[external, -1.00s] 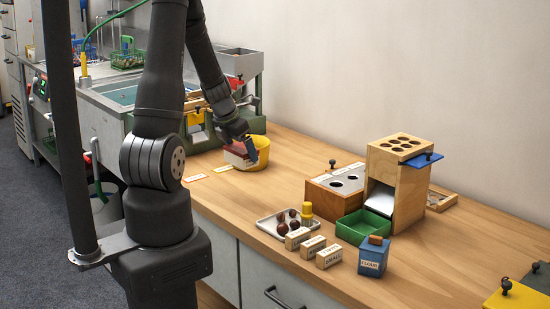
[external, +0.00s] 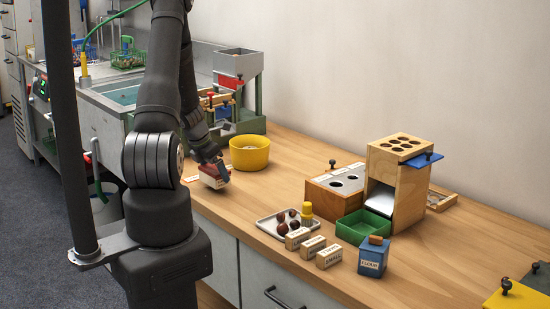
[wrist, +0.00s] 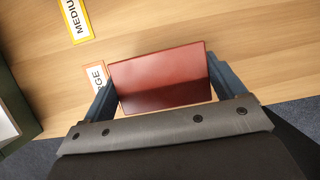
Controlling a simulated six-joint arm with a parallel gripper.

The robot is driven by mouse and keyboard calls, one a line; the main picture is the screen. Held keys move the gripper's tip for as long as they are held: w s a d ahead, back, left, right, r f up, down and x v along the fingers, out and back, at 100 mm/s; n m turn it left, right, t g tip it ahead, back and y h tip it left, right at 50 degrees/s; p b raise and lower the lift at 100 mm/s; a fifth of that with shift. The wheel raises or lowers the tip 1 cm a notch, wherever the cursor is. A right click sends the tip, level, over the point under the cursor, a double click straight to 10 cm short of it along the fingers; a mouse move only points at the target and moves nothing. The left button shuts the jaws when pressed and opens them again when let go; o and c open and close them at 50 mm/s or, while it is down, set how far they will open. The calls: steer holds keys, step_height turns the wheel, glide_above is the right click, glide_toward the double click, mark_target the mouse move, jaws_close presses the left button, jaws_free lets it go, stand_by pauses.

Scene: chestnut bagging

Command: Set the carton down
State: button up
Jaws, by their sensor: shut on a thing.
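My gripper (external: 215,169) is shut on the carton (external: 214,178), a small box with a red upper part and a pale lower part, near the counter's front edge. In the wrist view the carton's dark red face (wrist: 160,78) sits between my two fingers (wrist: 161,86). I cannot tell whether the carton's underside touches the counter. A label card with an orange border (wrist: 96,77), partly hidden by the carton and a finger, lies beside it. A yellow-bordered card reading MEDIU (wrist: 75,17) lies farther off.
A yellow tub (external: 249,154) stands behind and to the right of the carton. A tray with chestnuts (external: 276,223), label blocks (external: 312,246) and a green bin (external: 355,229) are farther right. The wooden counter (external: 245,190) is clear between.

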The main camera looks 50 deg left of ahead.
steer(key=shift+f, duration=0.95)
steer(key=shift+f, duration=0.1)
steer(key=shift+f, duration=0.1)
steer(key=o, duration=0.8)
steer(key=shift+o, duration=0.2)
steer(key=v, duration=1.2)
